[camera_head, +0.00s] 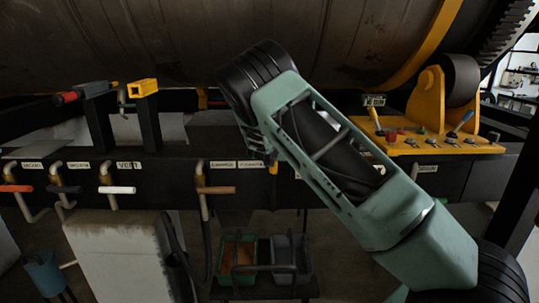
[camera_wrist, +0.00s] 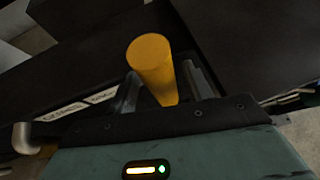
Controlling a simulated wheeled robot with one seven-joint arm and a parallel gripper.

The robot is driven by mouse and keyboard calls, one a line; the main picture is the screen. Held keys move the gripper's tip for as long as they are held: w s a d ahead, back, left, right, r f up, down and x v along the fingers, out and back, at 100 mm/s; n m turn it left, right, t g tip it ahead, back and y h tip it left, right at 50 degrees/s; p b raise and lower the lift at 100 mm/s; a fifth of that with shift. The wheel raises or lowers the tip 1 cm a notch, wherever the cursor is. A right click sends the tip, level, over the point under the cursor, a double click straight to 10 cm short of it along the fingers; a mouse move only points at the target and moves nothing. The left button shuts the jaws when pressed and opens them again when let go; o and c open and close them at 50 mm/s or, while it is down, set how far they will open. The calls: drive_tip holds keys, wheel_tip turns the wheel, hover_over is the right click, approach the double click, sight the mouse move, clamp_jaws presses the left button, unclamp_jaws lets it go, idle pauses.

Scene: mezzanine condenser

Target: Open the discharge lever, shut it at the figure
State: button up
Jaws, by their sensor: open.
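A yellow cylindrical handle (camera_wrist: 152,68) stands between the two fingers of my gripper (camera_wrist: 160,82) in the wrist view. Its yellow end (camera_head: 273,168) shows just below the gripper (camera_head: 264,150) in the head view. The fingers are open on either side of it; I cannot tell whether they touch it. Two white labels (camera_head: 236,165) sit left of it on the black beam; they also show in the wrist view (camera_wrist: 82,105). Their lettering is too small to read surely, so I cannot confirm this is the discharge lever. My arm hides the beam right of it.
Taps with orange (camera_head: 15,188), black (camera_head: 64,189), white (camera_head: 117,190) and brown (camera_head: 217,190) handles line the beam at left. A green tub (camera_head: 222,272) and grey tub (camera_head: 305,262) stand below. A yellow switch panel (camera_head: 450,148) and small display (camera_head: 374,100) are at right.

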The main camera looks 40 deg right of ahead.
drive_tip(key=b+v, duration=0.1)
drive_tip(key=v, duration=1.5)
drive_tip(key=shift+b, duration=0.35)
drive_tip(key=shift+s+a, duration=0.1)
drive_tip(key=shift+a, duration=0.05)
